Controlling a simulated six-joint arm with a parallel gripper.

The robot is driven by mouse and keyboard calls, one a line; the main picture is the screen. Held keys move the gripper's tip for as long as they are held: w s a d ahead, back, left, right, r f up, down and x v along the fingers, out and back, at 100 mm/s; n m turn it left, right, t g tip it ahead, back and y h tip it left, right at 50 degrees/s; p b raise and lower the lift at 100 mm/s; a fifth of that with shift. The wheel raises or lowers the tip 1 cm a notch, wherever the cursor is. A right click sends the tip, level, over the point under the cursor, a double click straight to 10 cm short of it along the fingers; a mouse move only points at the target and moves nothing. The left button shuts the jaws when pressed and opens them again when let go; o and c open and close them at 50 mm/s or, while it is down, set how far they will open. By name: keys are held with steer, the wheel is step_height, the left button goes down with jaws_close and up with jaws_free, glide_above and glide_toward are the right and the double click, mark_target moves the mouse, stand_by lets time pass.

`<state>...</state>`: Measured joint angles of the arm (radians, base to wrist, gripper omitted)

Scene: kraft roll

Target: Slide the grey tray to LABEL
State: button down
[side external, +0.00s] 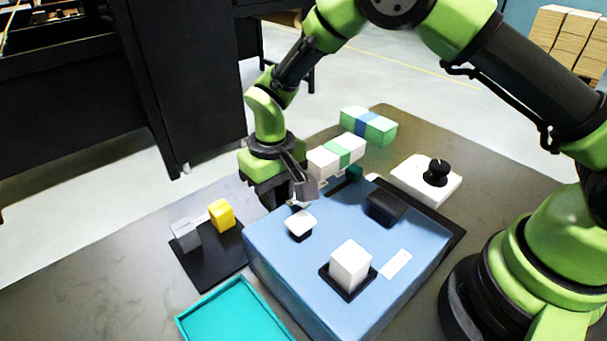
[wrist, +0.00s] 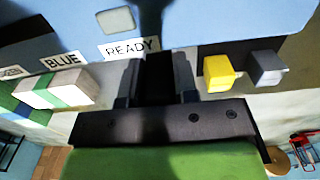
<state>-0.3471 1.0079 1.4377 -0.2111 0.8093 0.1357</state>
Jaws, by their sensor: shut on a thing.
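My gripper (side external: 298,196) is low at the far edge of the blue box (side external: 345,222), beside its upright labels. In the wrist view my gripper (wrist: 156,92) has its two fingers on either side of a dark upright piece (wrist: 157,72) and is shut on it. I cannot tell whether this piece belongs to the grey tray; no grey tray shows clearly. Another label is cut by the left edge. I cannot read LABEL anywhere.
White-and-green (side external: 336,156) and green-and-blue (side external: 368,126) blocks lie behind the blue box. A black pad (side external: 212,262) with yellow (side external: 221,213) and grey (side external: 185,235) blocks is left. A teal tray (side external: 233,312) is in front; a white box with black knob (side external: 428,180) is right.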

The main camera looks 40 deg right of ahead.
steer(key=shift+a, duration=1.85)
steer(key=c, duration=0.9)
jaws_free()
steer(key=shift+r, duration=0.1)
step_height(320, 180, up, 10)
steer(key=shift+f, duration=0.1)
